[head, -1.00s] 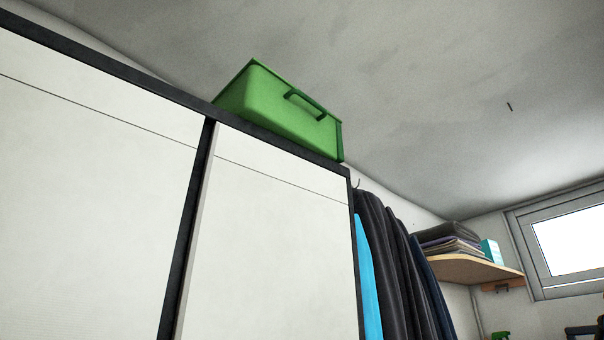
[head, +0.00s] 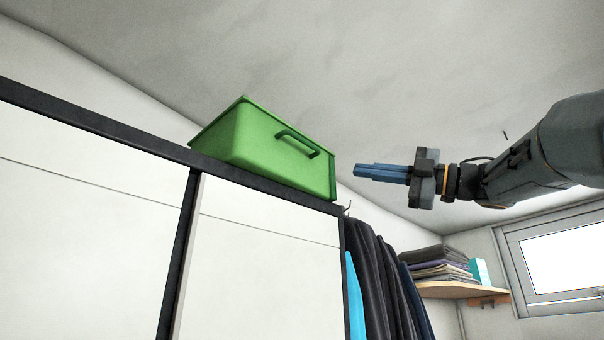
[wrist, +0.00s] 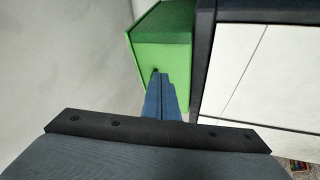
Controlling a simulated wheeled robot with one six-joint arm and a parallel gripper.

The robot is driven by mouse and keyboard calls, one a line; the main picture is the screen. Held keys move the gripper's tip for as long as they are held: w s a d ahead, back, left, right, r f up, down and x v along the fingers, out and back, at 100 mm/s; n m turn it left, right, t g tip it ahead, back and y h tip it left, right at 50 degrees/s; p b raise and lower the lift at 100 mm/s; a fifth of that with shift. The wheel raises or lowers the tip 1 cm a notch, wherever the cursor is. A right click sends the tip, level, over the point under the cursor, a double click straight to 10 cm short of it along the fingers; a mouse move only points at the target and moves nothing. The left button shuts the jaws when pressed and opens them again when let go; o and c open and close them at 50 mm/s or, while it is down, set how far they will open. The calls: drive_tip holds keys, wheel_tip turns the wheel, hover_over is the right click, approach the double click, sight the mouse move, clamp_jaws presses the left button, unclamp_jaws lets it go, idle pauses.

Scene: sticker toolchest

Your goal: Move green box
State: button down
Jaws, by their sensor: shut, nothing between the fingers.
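The green box (head: 268,150) sits on top of the tall white wardrobe with dark edges (head: 262,232), near its right end. A dark green handle (head: 298,143) is on its front face. My gripper (head: 357,171) is shut and empty, to the right of the box in the head view, with its blue fingers pointing left toward it. In the wrist view the box (wrist: 165,42) shows beyond the fingertips (wrist: 158,76), which overlap its near edge. I cannot tell whether they touch it; the head view shows a gap.
Dark clothes (head: 385,275) hang on hooks right of the wardrobe. A wooden shelf (head: 465,291) with folded cloths (head: 440,265) is farther right, near a window (head: 560,255). The sloped ceiling (head: 400,70) is above; the space right of the box is open.

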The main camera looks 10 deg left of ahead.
drive_tip(key=s+a+r+n+g+h+p, duration=0.1)
drive_tip(key=s+n+g+h, duration=0.25)
drive_tip(key=s, duration=0.55)
drive_tip(key=shift+n+g, duration=0.45)
drive_tip(key=shift+g, duration=0.1)
drive_tip(key=a+p, duration=0.2)
drive_tip(key=a, duration=0.2)
drive_tip(key=w+a+p, duration=0.1)
drive_tip(key=a+p, duration=0.1)
drive_tip(key=a, duration=0.2)
drive_tip(key=a+p, duration=0.2)
drive_tip(key=a, duration=0.2)
drive_tip(key=shift+w+a+r, duration=0.1)
drive_tip(key=shift+w+r, duration=0.05)
drive_tip(key=shift+w, duration=0.1)
drive_tip(key=shift+w+a+p, duration=0.35)
drive_tip(key=shift+w+a, duration=0.05)
drive_tip(key=shift+a, duration=0.05)
